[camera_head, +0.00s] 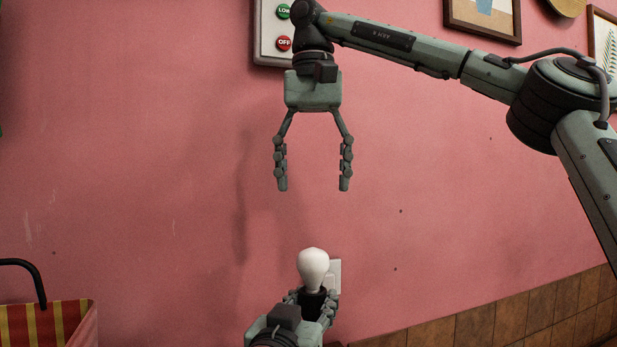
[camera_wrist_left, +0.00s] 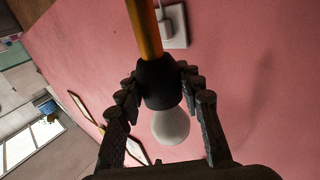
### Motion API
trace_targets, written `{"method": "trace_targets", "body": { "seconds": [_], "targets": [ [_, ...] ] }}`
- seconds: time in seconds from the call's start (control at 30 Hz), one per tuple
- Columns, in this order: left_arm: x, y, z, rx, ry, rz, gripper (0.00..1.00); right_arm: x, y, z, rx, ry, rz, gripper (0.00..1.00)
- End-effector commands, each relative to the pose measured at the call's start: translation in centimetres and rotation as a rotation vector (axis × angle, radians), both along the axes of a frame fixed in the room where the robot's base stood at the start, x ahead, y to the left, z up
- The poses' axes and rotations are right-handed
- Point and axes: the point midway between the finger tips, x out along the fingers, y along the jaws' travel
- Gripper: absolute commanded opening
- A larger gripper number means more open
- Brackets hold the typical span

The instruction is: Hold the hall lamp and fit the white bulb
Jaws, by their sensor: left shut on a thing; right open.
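The white bulb (camera_head: 313,267) stands upright at the top of the hall lamp's black socket (camera_head: 312,302). How firmly it is seated cannot be told. My left gripper (camera_head: 316,296) is low in the head view, shut around the black socket. In the left wrist view, the socket (camera_wrist_left: 158,84) is between the fingers, with the bulb (camera_wrist_left: 171,125) at one end and a yellow stem (camera_wrist_left: 144,28) at the other. My right gripper (camera_head: 314,187) points down, open and empty, directly above the bulb and clear of it.
A pink wall (camera_head: 140,150) fills the background. A white wall plate (camera_head: 335,273) is behind the bulb. A panel with green and red buttons (camera_head: 268,45) is behind the right wrist. A striped bag (camera_head: 50,325) stands at lower left. Brown tiles (camera_head: 520,315) line the lower right.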

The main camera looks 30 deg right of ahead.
Motion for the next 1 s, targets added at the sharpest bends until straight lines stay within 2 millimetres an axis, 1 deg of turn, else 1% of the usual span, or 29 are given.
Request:
{"method": "trace_targets", "body": {
  "seconds": [0.03, 0.07, 0.2, 0.27, 0.53, 0.67, 0.77, 1.0],
  "targets": [
    [0.1, 0.1, 0.0, 0.001, 0.001, 0.002, 0.00, 0.0, 0.0, 0.0, 0.000, 0.000, 0.000, 0.67],
    [0.1, 0.1, 0.0, 0.000, 0.000, 0.002, 0.37, 0.0, 0.0, 0.0, 0.000, 0.000, 0.000, 0.67],
    [0.1, 0.0, 0.0, 0.000, 0.000, 0.002, 0.54, 0.0, 0.0, 0.0, 0.000, 0.000, 0.000, 0.67],
    [0.1, 0.0, 0.0, 0.000, 0.000, 0.001, 0.60, 0.0, 0.0, 0.0, 0.000, 0.000, 0.000, 0.67],
    [0.0, 0.1, 0.0, 0.000, 0.000, 0.000, 0.60, 0.0, 0.0, 0.0, 0.000, 0.000, 0.000, 0.67],
    [-0.5, 0.7, -0.1, 0.000, 0.002, 0.001, 0.60, 0.0, 0.0, 0.0, 0.000, 0.000, 0.000, 0.67],
    [-1.6, 2.0, -0.1, -0.002, 0.002, 0.000, 0.60, 0.0, 0.0, 0.0, 0.000, 0.000, 0.000, 0.67],
    [-4.8, 6.1, -0.1, -0.002, 0.002, 0.000, 0.60, 0.0, 0.0, 0.0, 0.000, 0.000, 0.000, 0.67]
  ]
}}
